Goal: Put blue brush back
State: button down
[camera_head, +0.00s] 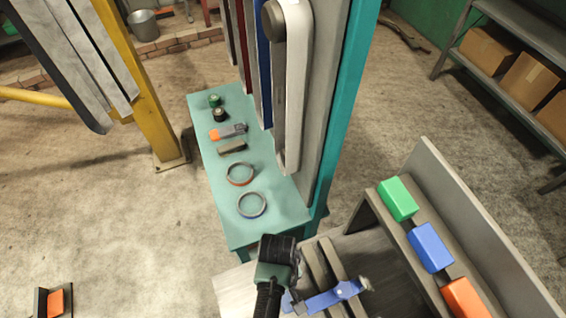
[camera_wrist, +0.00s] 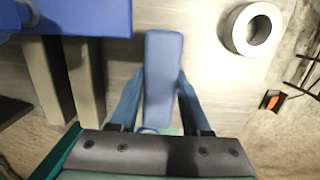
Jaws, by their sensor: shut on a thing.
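The blue brush (camera_wrist: 163,62) shows in the wrist view as a long blue block, lengthwise between my fingers. My gripper (camera_wrist: 159,88) is shut on it, one blue finger along each side. Its bristles cannot be made out. In the head view the dark and green end of my arm (camera_head: 278,252) is beyond the front end of the teal table, above a pale surface. A blue bar (camera_head: 325,299) shows beside it across two slats; I cannot tell how much of it is the brush.
The teal table (camera_head: 226,182) holds two rings, a dark block (camera_head: 232,147), an orange-ended tool (camera_head: 228,132) and two small round items. Green (camera_head: 398,198), blue (camera_head: 431,247) and orange (camera_head: 466,298) blocks line a shelf at right. A white ring (camera_wrist: 236,28) lies beside my gripper.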

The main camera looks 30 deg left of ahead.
jog(key=shift+f, duration=0.15)
jog(key=shift+f, duration=0.15)
jog(key=shift+c, duration=1.8)
grip_release()
